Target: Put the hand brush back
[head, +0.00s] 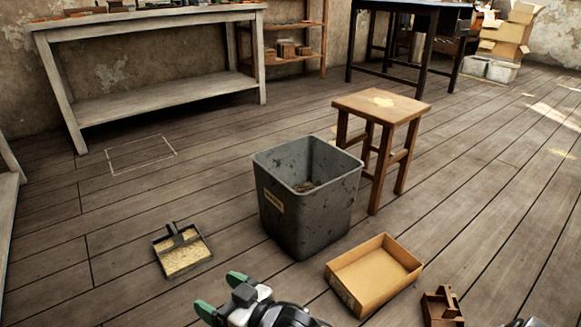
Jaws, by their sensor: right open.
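I cannot make out a separate hand brush with certainty. A dark dustpan (183,253) lies on the floor at the left, with a dark handle piece at its far edge and tan material in its pan. My right gripper (221,296) is at the bottom of the head view, its green-tipped fingers apart. No object shows between them. It is in front of the dustpan and to its right, apart from it. A small brown wooden piece (442,309) stands on the floor at the bottom right; whether it is a holder is unclear. My left gripper does not show.
A grey bin (304,208) with some debris inside stands mid-floor. A shallow tan box (374,273) lies beside it, with a wooden stool (382,105) behind. A pale workbench (155,88) and dark table (410,10) stand farther back. Floor around the outlined rectangle (141,155) is clear.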

